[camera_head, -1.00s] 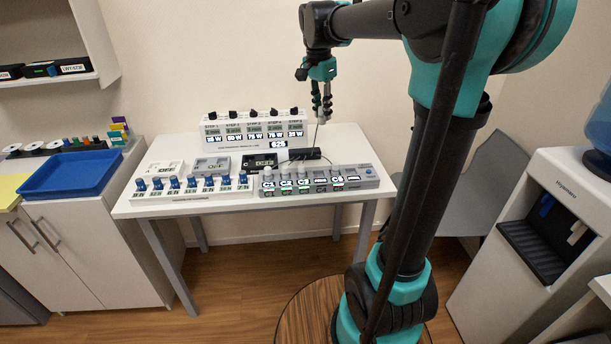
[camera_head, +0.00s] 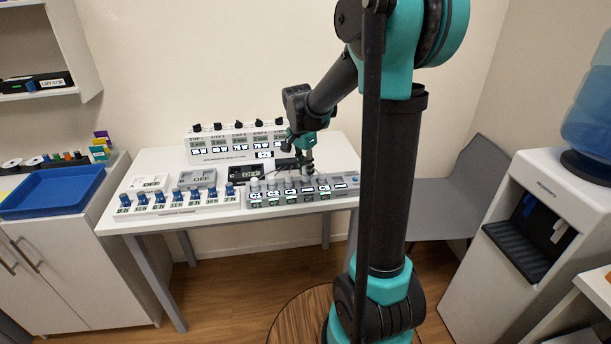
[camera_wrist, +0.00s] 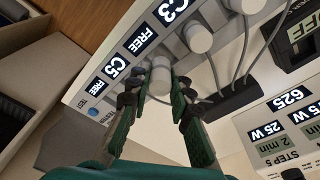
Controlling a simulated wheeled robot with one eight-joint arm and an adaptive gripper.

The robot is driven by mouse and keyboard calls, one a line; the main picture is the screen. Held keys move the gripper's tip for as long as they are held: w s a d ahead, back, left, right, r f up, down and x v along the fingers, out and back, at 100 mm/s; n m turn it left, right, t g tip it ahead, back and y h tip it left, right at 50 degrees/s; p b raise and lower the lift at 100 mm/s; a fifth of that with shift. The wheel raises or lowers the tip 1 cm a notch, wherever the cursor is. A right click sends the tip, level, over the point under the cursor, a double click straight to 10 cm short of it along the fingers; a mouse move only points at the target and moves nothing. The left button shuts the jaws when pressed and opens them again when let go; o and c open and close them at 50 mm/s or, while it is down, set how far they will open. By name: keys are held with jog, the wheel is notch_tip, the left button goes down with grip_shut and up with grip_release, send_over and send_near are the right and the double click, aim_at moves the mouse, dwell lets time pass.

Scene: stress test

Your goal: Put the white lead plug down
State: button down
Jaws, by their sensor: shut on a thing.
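My gripper (camera_wrist: 157,95) is shut on the white lead plug (camera_wrist: 160,78), which sits between its fingertips in the wrist view. The plug is beside the C5 label on the grey socket strip (camera_wrist: 115,55); I cannot tell whether it is seated or just above. A thin grey lead runs from it to the right. In the head view my gripper (camera_head: 305,165) is low over the right half of the strip (camera_head: 347,192) on the white table, and the plug is too small to make out.
Other white plugs (camera_wrist: 198,38) with leads stand in the strip nearby. A black block (camera_wrist: 235,97) lies behind it. A row of blue-topped knobs (camera_head: 178,195) is to the left, and a panel with dials (camera_head: 215,145) stands at the back.

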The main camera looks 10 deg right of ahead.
jog(key=shift+f, duration=1.2)
jog(key=shift+f, duration=0.15)
jog(key=c, duration=1.4)
grip_release()
jog(key=shift+o, duration=0.2)
notch_tip(320, 180, up, 12)
jog(key=a, duration=0.1)
jog(key=s+d+f+n+t, duration=0.1)
jog(key=s+d+f+n, duration=0.1)
jog(key=s+f+n, duration=0.3)
jog(key=s+d+f+n+t+y, duration=0.1)
jog(key=s+d+f+n+t, duration=0.1)
jog(key=s+f+n, duration=0.4)
jog(key=s+d+f, duration=0.1)
jog(key=s+f, duration=0.4)
jog(key=s, duration=0.6)
jog(key=shift+f, duration=0.1)
